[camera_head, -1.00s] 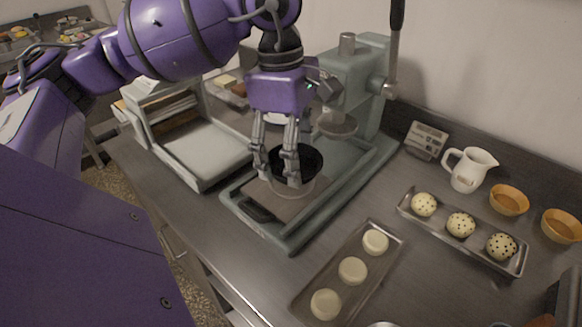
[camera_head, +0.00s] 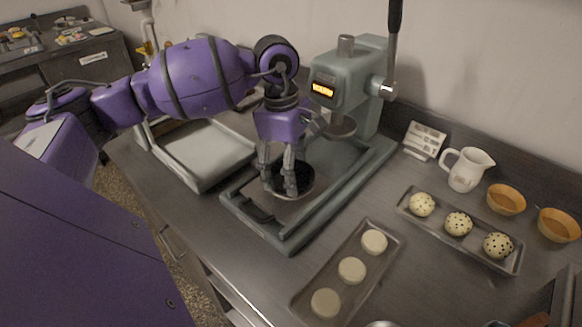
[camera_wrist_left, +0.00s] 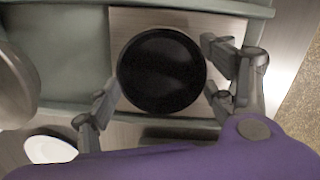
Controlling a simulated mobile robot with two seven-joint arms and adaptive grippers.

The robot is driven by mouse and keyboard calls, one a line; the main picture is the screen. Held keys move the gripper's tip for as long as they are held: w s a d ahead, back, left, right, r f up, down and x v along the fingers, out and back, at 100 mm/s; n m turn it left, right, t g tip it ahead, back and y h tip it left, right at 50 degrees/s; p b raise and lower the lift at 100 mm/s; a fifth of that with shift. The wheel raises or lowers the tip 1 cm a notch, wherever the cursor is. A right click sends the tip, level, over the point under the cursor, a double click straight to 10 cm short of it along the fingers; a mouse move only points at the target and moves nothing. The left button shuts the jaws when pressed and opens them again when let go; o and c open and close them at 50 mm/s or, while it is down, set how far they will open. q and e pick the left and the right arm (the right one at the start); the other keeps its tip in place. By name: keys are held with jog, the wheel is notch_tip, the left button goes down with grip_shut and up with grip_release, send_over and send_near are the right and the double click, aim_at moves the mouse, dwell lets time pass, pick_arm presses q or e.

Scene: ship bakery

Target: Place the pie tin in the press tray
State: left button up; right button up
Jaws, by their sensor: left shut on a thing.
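The round black pie tin (camera_head: 306,182) is between the fingers of my left gripper (camera_head: 282,186), which is shut on it. The tin is over the front of the grey-green press tray (camera_head: 238,196), and whether it touches the plate is hard to tell. In the left wrist view the tin (camera_wrist_left: 160,70) is level-looking above a square metal plate (camera_wrist_left: 120,22), with fingers of my gripper (camera_wrist_left: 160,92) on both sides. The press (camera_head: 345,75), with its round head (camera_head: 338,127), stands behind and right of the tin. My right gripper is not in view.
A tray (camera_head: 330,270) with pale dough discs lies in front. To the right are a tray with speckled balls (camera_head: 458,224), a white jug (camera_head: 466,168), orange bowls (camera_head: 506,200) and a small card stand (camera_head: 424,140). A grey flat-bed device (camera_head: 205,155) stands left of the press.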

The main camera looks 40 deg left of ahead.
pick_arm(q)
jog(key=shift+f, duration=0.15)
jog(key=o, duration=1.1)
jog(key=shift+c, duration=0.2)
notch_tip(320, 180, up, 12)
jog(key=a, duration=0.1)
jog(key=shift+s+a, duration=0.15)
jog(key=shift+s, duration=0.05)
